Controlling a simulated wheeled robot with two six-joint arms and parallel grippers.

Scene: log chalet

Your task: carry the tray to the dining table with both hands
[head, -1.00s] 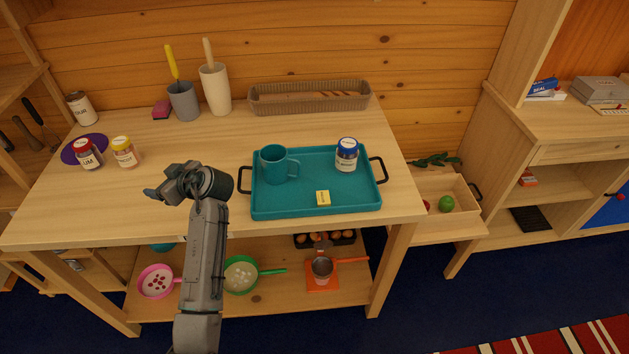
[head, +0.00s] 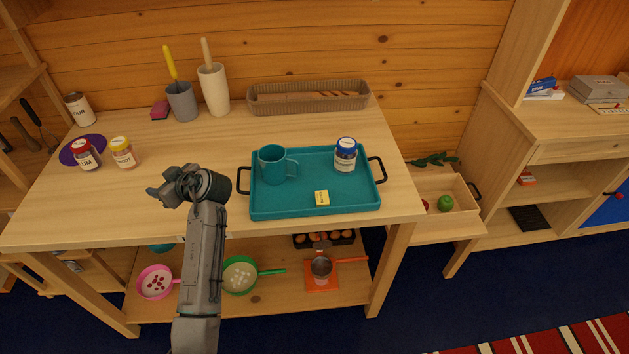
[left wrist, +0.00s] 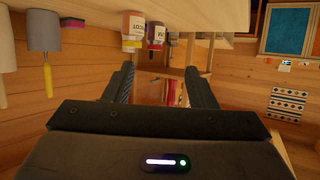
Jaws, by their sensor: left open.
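The teal tray (head: 336,196) lies flat on the wooden worktop, with a black handle at each short side. On it stand a teal mug (head: 272,165), a jar with a blue lid (head: 345,155) and a small yellow block (head: 322,198). My left gripper (head: 160,194) is over the worktop, left of the tray and apart from its left handle (head: 243,180). It points left, away from the tray. In the left wrist view its two fingers (left wrist: 160,82) are spread with nothing between them. My right gripper is not in view. The dining table cannot be made out.
Two jars (head: 123,153) stand by a purple disc (head: 72,150) at the left. A grey cup (head: 182,101), a cream cup (head: 214,90) and a long basket (head: 308,97) line the back. Pans sit on the lower shelf (head: 258,300). An open drawer (head: 428,192) is at the right.

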